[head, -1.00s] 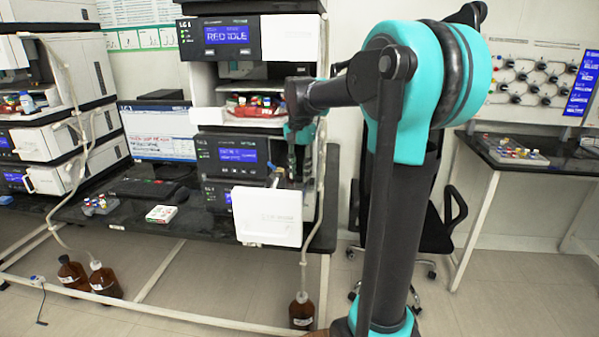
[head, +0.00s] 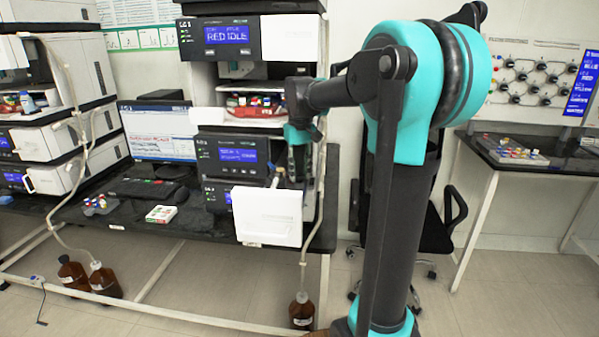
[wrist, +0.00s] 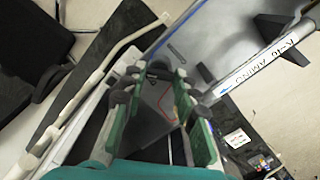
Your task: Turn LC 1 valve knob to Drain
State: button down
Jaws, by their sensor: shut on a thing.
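The LC 1 stack stands in the middle of the head view, with a top screen (head: 228,35) that reads RED IDLE. My gripper (head: 297,175) is at the right side of its lower modules, beside a screen module (head: 238,154) and above a white open door (head: 267,216). In the wrist view my gripper's green fingers (wrist: 162,72) are closed about a small dark grey piece (wrist: 158,68) at their tips, which appears to be the valve knob. The knob is mostly hidden in the head view. Its pointer and the Drain mark cannot be read.
A labelled white column (wrist: 265,60) crosses the upper right of the wrist view. Pale tubing (wrist: 85,95) runs along the left. A brown bottle (head: 302,311) stands on the floor below the bench. A black chair (head: 440,215) is to the right of my arm.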

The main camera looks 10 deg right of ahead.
aim_at(300, 176)
jog(key=shift+n, duration=1.1)
jog(key=c, duration=1.2)
grip_release()
jog(key=shift+o, duration=0.2)
jog(key=shift+r, duration=0.15)
notch_tip(300, 176, up, 12)
